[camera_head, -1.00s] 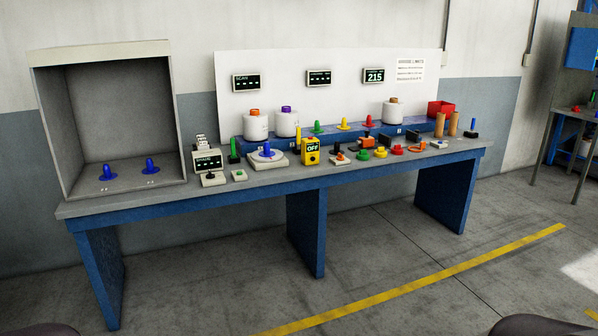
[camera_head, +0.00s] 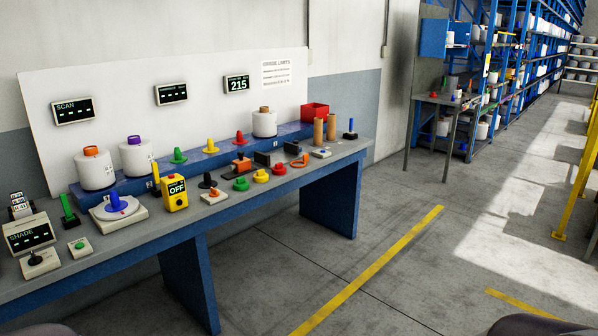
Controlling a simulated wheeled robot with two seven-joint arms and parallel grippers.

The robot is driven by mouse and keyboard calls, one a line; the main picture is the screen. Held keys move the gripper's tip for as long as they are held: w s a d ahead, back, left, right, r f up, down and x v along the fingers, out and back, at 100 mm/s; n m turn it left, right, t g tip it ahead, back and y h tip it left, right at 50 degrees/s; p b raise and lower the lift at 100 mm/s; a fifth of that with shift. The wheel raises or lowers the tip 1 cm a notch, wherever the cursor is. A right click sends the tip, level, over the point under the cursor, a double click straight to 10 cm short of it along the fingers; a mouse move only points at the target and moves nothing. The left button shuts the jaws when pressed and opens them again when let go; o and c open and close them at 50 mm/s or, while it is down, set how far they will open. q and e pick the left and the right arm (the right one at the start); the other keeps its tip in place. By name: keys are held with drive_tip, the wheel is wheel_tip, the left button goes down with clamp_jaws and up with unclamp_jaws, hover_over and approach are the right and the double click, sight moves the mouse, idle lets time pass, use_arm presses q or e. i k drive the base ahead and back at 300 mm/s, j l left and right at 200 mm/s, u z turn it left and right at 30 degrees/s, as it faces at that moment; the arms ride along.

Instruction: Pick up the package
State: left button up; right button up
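I cannot make out anything that is clearly a package. White yarn bobbins stand on the blue raised shelf of the workbench: one with an orange top (camera_head: 95,168), one with a purple top (camera_head: 137,156) and one with a brown top (camera_head: 264,123). A red open bin (camera_head: 315,112) sits at the shelf's far right end. Neither gripper is in view; only dark rounded parts, likely mine, show at the bottom corners.
The workbench (camera_head: 349,151) carries a scale (camera_head: 119,212), a yellow OFF box (camera_head: 175,193) and several coloured cones. A second table (camera_head: 440,98) and blue racks (camera_head: 490,75) with white bobbins stand at the back right. The floor (camera_head: 400,250) with a yellow line is clear.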

sight(264, 120)
drive_tip(key=i+l+z, duration=0.2)
drive_tip(key=i+z, duration=0.25)
drive_tip(key=i, duration=0.25)
drive_tip(key=i+z, duration=0.45)
drive_tip(key=i, duration=0.2)
drive_tip(key=j, duration=0.1)
